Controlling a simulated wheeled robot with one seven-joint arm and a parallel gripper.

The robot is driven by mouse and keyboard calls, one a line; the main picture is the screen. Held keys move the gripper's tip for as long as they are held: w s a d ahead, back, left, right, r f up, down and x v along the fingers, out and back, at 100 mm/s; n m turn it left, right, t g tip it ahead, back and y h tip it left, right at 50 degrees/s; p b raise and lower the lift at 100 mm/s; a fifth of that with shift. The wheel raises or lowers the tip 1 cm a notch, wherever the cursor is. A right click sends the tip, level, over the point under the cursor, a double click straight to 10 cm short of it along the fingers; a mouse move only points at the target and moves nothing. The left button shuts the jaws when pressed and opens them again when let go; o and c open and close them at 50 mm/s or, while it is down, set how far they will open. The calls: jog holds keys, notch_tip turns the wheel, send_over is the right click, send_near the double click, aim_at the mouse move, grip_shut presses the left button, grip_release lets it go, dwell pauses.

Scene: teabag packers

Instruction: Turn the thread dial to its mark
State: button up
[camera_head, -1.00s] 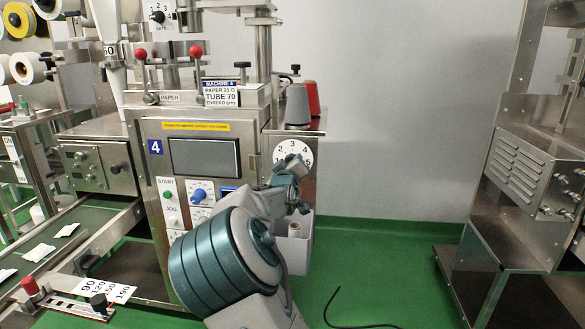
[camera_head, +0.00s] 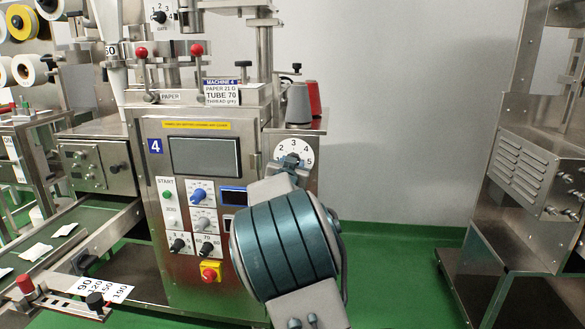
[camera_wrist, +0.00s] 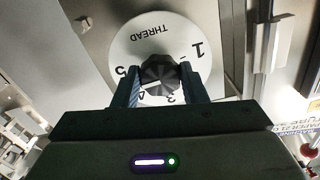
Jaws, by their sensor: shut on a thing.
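The thread dial (camera_head: 293,151) is a white disc with black numbers on the right side of machine 4's front. In the wrist view the disc (camera_wrist: 150,40) shows the word THREAD, a 1 and a 5, with other numbers partly hidden. Its dark knob (camera_wrist: 160,72) sits between the two fingers of my gripper (camera_wrist: 162,82), which is shut on it. In the head view my gripper (camera_head: 290,163) is at the dial and covers its lower part.
A label (camera_head: 221,92) on machine 4 reads PAPER 21 G, TUBE 70, THREAD grey. Grey (camera_head: 298,103) and red (camera_head: 314,98) thread cones stand above the dial. A red stop button (camera_head: 209,271) and smaller knobs are left of my arm. Green floor lies open to the right.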

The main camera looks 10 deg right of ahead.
jog(key=shift+m+b, duration=0.35)
jog(key=shift+m, duration=0.85)
jog(key=o, duration=1)
jog(key=shift+c, duration=0.2)
jog(key=shift+a, duration=0.1)
jog(key=p+v, duration=0.2)
jog(key=v, duration=1.2)
jog(key=shift+p, duration=0.35)
